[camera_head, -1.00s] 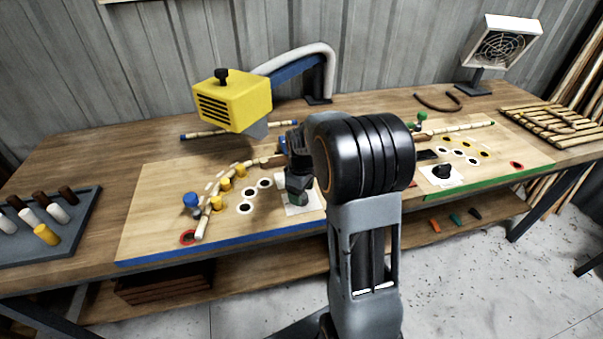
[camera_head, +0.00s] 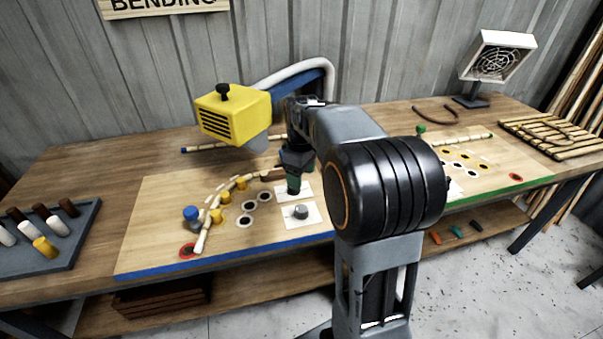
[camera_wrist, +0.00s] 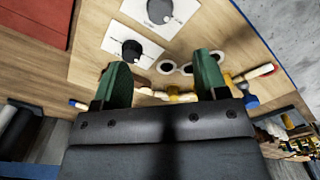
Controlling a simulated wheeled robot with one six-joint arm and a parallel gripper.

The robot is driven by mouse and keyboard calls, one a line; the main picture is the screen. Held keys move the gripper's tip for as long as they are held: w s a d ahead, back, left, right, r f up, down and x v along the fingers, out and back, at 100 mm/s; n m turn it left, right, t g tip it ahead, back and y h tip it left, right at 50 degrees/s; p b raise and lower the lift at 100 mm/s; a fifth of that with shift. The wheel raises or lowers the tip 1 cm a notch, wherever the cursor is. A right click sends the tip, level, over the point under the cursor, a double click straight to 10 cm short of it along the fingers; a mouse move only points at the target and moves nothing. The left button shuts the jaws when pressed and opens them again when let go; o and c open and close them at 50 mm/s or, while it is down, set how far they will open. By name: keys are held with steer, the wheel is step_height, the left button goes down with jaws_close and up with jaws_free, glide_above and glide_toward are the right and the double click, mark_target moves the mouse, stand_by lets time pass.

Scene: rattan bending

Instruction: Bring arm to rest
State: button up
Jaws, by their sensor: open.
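My gripper (camera_wrist: 158,80) is open and empty in the wrist view, its two green fingertips apart above the board. In the head view my gripper (camera_head: 294,182) hangs over the back of the blue-edged board (camera_head: 150,225), near two white cards with knobs. The grey knob (camera_head: 301,211) stands clear on the front card; it also shows at the top of the wrist view (camera_wrist: 160,10). The dark knob (camera_wrist: 131,50) shows in the wrist view, and my gripper partly covers its card in the head view. A bent rattan pole (camera_head: 208,222) lies along yellow pegs on the board.
A yellow machine (camera_head: 232,112) with a hose stands behind the board. A grey tray (camera_head: 50,240) with several pegs is at the left. The green-edged board (camera_head: 500,180) is partly hidden by my arm. A fan unit (camera_head: 497,58) stands at the back right.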

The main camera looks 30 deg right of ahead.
stand_by(0.4)
steer(key=s+a+m+t, duration=0.1)
steer(key=s+a+m, duration=0.2)
steer(key=s, duration=0.5)
steer(key=s+a+m+t+p, duration=0.1)
steer(key=s+a+m+t, duration=0.1)
steer(key=s+a, duration=0.4)
steer(key=shift+s+a+f+m+t+p, duration=0.15)
steer(key=shift+s+a+m+t+p, duration=0.15)
steer(key=shift+s+m, duration=0.65)
